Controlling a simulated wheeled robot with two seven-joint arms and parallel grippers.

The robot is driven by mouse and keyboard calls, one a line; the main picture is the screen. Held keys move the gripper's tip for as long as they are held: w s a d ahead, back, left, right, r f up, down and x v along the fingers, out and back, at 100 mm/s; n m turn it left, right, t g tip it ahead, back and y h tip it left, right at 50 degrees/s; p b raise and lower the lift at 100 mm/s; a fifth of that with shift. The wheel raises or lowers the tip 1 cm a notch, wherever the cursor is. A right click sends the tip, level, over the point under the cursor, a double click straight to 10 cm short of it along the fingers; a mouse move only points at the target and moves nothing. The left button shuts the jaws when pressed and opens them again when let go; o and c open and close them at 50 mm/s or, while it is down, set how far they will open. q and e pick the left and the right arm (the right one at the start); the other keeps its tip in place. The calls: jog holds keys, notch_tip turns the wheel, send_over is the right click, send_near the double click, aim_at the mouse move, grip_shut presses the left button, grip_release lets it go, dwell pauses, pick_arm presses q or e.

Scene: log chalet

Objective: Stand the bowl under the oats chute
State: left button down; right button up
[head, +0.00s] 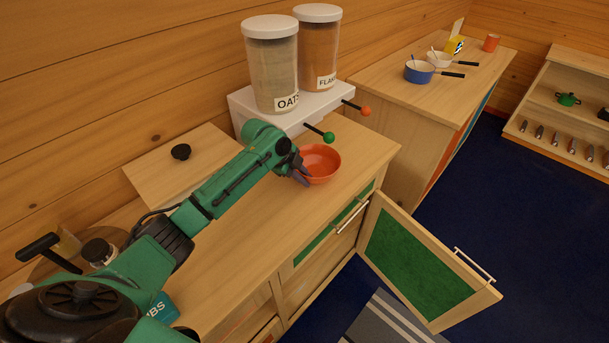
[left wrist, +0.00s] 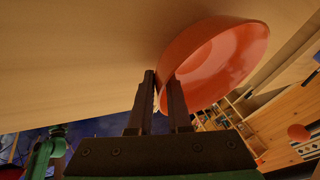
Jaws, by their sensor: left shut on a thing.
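An orange bowl (head: 321,164) is upright at the wooden counter top, in front of the white dispenser base (head: 262,112). My left gripper (head: 301,173) is shut on the bowl's left rim. In the left wrist view the two dark fingers (left wrist: 167,92) pinch the rim of the bowl (left wrist: 215,62). The oats container (head: 272,68) stands on the base, with a green-knobbed lever (head: 327,137) sticking out beside the bowl. The oats chute's outlet is hidden behind my arm. I cannot tell whether the bowl touches the counter. My right gripper is not in view.
The flakes container (head: 319,45) stands next to the oats, with an orange-knobbed lever (head: 364,111). A cabinet door with a green panel (head: 415,262) hangs open below. A further counter (head: 440,88) holds pans. A board with a black knob (head: 181,152) lies behind my arm.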

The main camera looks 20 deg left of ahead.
pick_arm(q)
jog(key=c, duration=0.8)
grip_release()
jog(key=shift+s, duration=0.1)
jog(key=shift+c, duration=0.2)
jog(key=b+v, duration=0.1)
jog(key=v, duration=1.1)
jog(key=shift+b, duration=0.3)
